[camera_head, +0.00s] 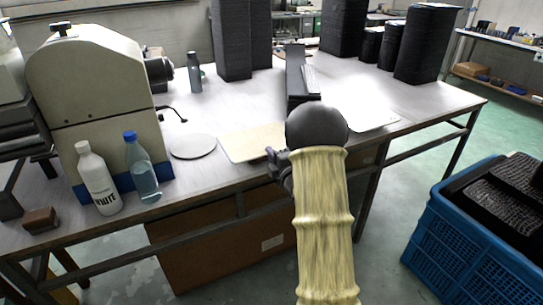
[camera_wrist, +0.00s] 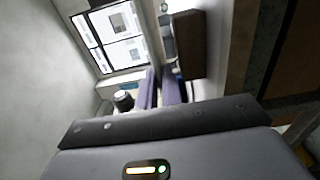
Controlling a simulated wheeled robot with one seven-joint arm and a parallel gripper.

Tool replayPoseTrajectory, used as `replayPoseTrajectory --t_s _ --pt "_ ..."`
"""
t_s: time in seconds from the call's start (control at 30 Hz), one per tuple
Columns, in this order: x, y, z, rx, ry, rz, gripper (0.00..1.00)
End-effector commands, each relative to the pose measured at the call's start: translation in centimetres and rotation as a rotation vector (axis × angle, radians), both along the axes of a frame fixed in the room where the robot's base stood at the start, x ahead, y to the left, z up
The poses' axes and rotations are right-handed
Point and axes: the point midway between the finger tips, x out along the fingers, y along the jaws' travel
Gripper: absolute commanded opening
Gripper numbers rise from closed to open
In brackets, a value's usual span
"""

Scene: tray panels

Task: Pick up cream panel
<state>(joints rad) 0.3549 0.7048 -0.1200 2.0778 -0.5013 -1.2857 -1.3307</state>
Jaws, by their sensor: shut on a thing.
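The cream panel (camera_head: 250,143) is a flat, pale rectangular sheet at the front edge of the metal table in the head view. My gripper (camera_head: 272,157) is at its near right edge and is shut on it, though my arm and gripper hide the contact and that corner. In the wrist view the two fingers of my gripper (camera_wrist: 160,88) show close together beyond the dark gripper body. I cannot make out the panel clearly there. From the head view I cannot tell whether the panel rests fully on the table or is slightly raised.
A grey round disc (camera_head: 193,146) lies left of the panel, and a pale sheet (camera_head: 374,119) lies right of my arm. A white bottle (camera_head: 98,180) and a blue-capped bottle (camera_head: 142,170) stand at left by a large machine (camera_head: 95,85). A blue crate (camera_head: 470,240) is on the floor at right.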

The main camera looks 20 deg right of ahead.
Motion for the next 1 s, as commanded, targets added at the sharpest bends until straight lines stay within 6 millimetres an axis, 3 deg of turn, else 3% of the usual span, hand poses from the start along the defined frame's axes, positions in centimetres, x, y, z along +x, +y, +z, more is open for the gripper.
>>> replayPoseTrajectory --t_s 1.0 --pt "-7.9 -0.3 4.0 0.000 -0.002 0.000 0.00"
